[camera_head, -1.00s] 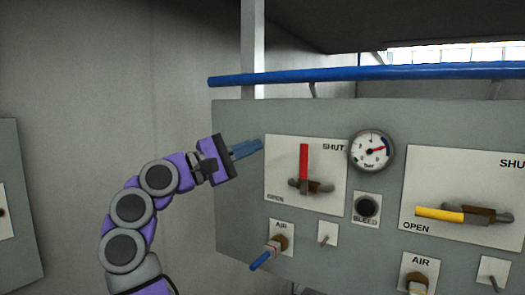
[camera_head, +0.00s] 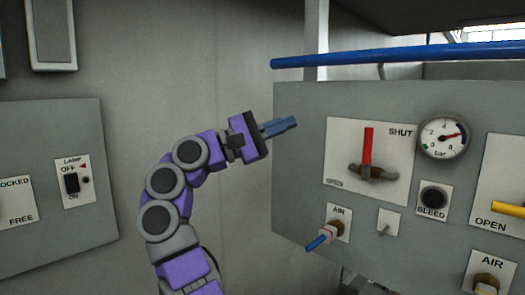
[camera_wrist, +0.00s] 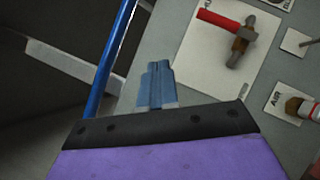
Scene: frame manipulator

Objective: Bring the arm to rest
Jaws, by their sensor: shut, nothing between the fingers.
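My arm, purple and grey, is raised in the middle of the head view, bent, with my gripper (camera_head: 280,127) pointing right towards the grey valve panel (camera_head: 300,190). The blue fingers are shut together with nothing between them. They show left of the white plate with the red-handled valve (camera_head: 368,147), whose handle stands upright. In the wrist view the shut fingers (camera_wrist: 157,85) appear in front of the panel, and the red handle (camera_wrist: 220,20) lies to their upper right. I cannot tell the exact gap between the fingertips and the panel.
A blue pipe (camera_head: 400,55) runs above the panel. A gauge (camera_head: 444,138), a bleed button (camera_head: 433,197), a blue-handled air valve (camera_head: 322,239) and a yellow handle (camera_head: 508,209) are on the panel. A lamp-switch panel (camera_head: 60,230) is at left. Bare wall lies behind my arm.

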